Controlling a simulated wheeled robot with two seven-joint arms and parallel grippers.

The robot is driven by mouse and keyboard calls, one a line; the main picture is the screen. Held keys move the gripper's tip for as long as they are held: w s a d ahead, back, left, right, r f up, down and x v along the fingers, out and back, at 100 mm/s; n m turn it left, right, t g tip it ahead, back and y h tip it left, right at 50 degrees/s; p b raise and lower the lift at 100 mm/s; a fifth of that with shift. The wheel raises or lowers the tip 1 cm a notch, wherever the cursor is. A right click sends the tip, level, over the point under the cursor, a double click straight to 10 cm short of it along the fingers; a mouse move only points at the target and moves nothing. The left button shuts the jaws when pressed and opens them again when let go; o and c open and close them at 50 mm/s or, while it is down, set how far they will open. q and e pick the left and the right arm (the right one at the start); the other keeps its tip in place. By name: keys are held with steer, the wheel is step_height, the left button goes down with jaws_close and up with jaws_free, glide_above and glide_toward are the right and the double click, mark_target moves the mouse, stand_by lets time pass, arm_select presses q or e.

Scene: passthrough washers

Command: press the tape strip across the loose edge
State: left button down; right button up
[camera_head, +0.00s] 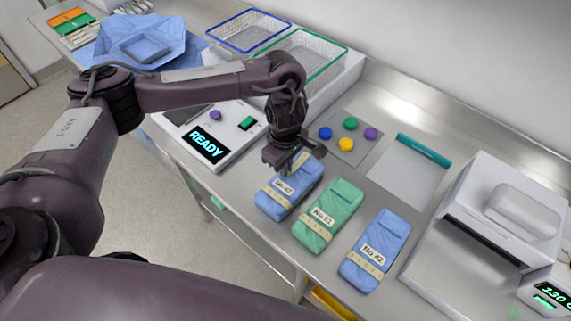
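Three wrapped packs lie in a row on the steel counter: a blue pack (272,205) at the left, a green pack (346,196) labelled "No. 51" in the middle, and a blue pack (391,224) labelled "No. 42" at the right. Each has a pale, marked tape strip across its lower part: left (275,196), middle (317,228), right (371,256). My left gripper (288,163) hangs just above the far end of the left pack and partly hides it and its label. Whether its fingers are apart, or touch the pack, is unclear. My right gripper is out of view.
A "READY" panel (228,149) stands left of the packs. Coloured discs lie on a grey plate (342,146) behind them. A sheet with a teal bar (424,149) and a white machine (468,216) are to the right. Wire baskets (318,54) and a blue-draped tray (170,35) are farther back.

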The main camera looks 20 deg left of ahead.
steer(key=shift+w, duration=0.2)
arm_select(q)
steer(key=c, duration=1.6)
jaws_free()
steer(key=shift+o, duration=0.2)
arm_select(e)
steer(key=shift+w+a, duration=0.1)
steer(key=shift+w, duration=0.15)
